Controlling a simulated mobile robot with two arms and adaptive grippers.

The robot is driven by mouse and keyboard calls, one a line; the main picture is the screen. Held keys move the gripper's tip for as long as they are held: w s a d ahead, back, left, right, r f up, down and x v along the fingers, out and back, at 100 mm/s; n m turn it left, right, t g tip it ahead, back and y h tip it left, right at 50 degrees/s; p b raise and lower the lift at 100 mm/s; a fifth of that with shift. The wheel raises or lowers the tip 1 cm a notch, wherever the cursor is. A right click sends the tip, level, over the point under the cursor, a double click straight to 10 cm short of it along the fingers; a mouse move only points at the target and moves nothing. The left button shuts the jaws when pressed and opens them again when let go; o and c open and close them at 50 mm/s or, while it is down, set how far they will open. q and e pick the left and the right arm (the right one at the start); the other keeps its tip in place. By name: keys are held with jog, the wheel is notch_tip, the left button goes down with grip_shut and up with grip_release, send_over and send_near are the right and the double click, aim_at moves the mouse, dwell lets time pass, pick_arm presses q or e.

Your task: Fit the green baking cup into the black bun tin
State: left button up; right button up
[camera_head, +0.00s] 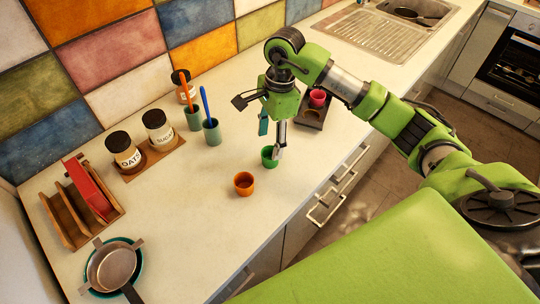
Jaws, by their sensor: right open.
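The green baking cup (267,160) stands upright on the pale counter. My right gripper (272,141) is open just above it, with one fingertip low at the cup's right side, overlapping it in view. I cannot tell whether that finger touches the cup or dips inside it. The black bun tin (310,121) lies farther back to the right, partly hidden by my right arm, and a red cup (317,98) sits at it. My left gripper is not in view.
An orange cup (244,184) stands front-left of the green one. Toothbrush-like utensils in cups (211,132), jars (123,150), a wooden rack (68,213) and a strainer (110,267) line the left side. A sink (380,34) is at the back. The counter's front middle is clear.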

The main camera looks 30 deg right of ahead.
aim_at(271, 149)
notch_tip(271, 149, down, 3)
jog(key=shift+s+d+f+p, duration=0.1)
jog(key=shift+d+f+p, duration=0.1)
jog(key=shift+p, duration=0.8)
jog(key=shift+a+f, duration=0.1)
jog(key=shift+f, duration=0.5)
jog(key=c, duration=0.9)
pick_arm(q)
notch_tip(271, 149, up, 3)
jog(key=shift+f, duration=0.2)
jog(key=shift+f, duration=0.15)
pick_arm(e)
jog(key=shift+r, duration=0.1)
